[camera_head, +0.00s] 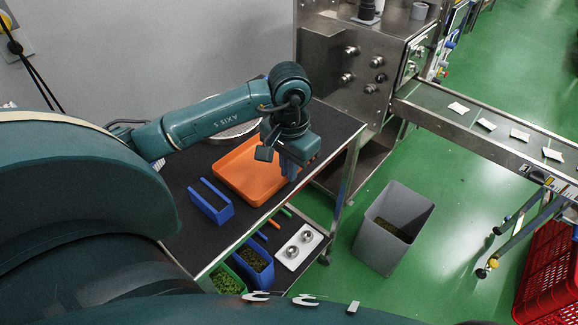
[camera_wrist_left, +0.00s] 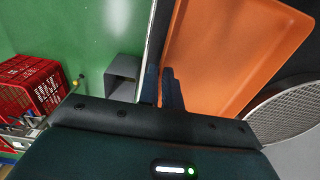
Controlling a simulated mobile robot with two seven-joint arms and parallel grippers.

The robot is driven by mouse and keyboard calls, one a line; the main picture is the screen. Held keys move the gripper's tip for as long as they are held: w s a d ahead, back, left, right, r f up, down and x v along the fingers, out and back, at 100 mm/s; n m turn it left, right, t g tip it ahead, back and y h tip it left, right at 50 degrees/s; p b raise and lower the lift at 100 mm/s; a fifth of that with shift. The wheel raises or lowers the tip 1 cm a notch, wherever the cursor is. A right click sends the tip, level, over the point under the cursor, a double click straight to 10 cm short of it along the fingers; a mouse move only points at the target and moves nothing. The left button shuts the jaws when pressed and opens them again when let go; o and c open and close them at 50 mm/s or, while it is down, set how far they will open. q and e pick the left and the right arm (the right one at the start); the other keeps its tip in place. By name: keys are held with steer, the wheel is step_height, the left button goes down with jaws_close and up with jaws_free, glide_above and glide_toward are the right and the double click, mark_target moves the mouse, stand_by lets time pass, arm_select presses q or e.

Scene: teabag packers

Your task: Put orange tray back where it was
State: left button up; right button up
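The orange tray (camera_head: 240,172) lies on the black-topped table (camera_head: 180,182), its right side close to the table's edge. It also fills the upper right of the left wrist view (camera_wrist_left: 230,50). My left gripper (camera_head: 290,172) points down at the tray's right side and hides part of that rim. In the left wrist view my left gripper's fingers (camera_wrist_left: 162,88) are close together, one on each side of the tray's wall, and appear shut on it. My right gripper is in neither view.
A blue open holder (camera_head: 210,203) stands beside the tray. A round metal sieve (camera_wrist_left: 285,112) lies beyond it. Lower down are a white tray with two metal cups (camera_head: 299,248) and bins of leaves. A grey bin (camera_head: 391,228) stands on the green floor, near a conveyor (camera_head: 470,122).

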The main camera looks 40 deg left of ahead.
arm_select(q)
steer(key=o, duration=0.3)
steer(key=shift+o, duration=0.2)
steer(key=shift+r, duration=0.2)
step_height(320, 180, up, 12)
steer(key=shift+p, duration=0.45)
steer(key=shift+d, duration=0.15)
